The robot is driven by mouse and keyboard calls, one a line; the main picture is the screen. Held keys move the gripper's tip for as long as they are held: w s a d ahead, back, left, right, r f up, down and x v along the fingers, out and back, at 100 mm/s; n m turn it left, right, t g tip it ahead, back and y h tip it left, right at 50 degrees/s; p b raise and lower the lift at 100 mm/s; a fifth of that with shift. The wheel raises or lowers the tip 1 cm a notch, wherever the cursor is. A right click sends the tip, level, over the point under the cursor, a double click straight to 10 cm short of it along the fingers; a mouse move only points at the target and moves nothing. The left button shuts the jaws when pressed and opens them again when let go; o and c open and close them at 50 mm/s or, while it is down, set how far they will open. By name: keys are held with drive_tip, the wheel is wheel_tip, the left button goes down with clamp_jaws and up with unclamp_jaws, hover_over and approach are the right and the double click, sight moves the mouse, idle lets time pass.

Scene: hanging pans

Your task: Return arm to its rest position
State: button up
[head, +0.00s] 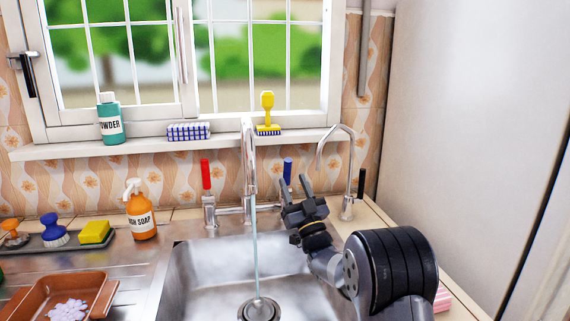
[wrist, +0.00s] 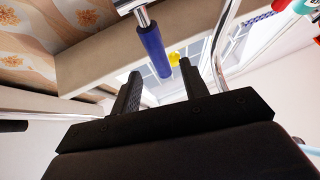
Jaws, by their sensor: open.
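My gripper (head: 298,192) is raised over the right back part of the sink, just in front of the blue tap handle (head: 287,168). Its two black fingers stand apart and nothing is held between them. In the wrist view the fingers (wrist: 160,78) point up the picture, and the blue handle (wrist: 152,50) shows beyond and between them. I cannot tell whether they touch it. My black arm comes in from the lower right of the head view.
Water runs from the tall faucet (head: 249,165) into the steel sink (head: 205,262). A red tap handle (head: 206,174) and a second slim faucet (head: 337,135) flank it. An orange soap bottle (head: 141,212) and a brown tray (head: 35,298) stand left. A white wall rises right.

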sight(289, 171)
drive_tip(key=x, duration=0.5)
drive_tip(key=shift+w+a+r+p, duration=0.1)
drive_tip(key=shift+w+r+p, duration=0.15)
drive_tip(key=shift+p, duration=0.1)
drive_tip(key=shift+w+r+p, duration=0.1)
drive_tip(key=shift+r+p, duration=0.1)
drive_tip(key=shift+p, duration=0.4)
drive_tip(key=shift+w+h+p, duration=0.1)
drive_tip(key=shift+h+p, duration=0.2)
drive_tip(key=shift+p, duration=0.6)
drive_tip(key=w+g+p, duration=0.1)
drive_tip(key=p, duration=0.5)
drive_tip(key=m+g+h+p, duration=0.1)
drive_tip(key=p, duration=0.5)
drive_tip(key=shift+w+a+r+p, duration=0.1)
drive_tip(key=shift+w+a+p, duration=0.2)
drive_tip(key=shift+w, duration=0.1)
drive_tip(key=shift+g, duration=0.3)
drive_tip(key=b+v, duration=0.1)
drive_tip(key=v, duration=0.3)
drive_tip(key=b+v, duration=0.2)
drive_tip(key=v, duration=0.3)
drive_tip(key=shift+s+f, duration=0.15)
drive_tip(key=shift+f, duration=0.2)
drive_tip(key=shift+s+d+f, duration=0.15)
drive_tip(key=shift+s+d, duration=0.15)
drive_tip(key=shift+s, duration=0.3)
drive_tip(key=shift+s+f+h, duration=0.1)
drive_tip(key=shift+h, duration=0.3)
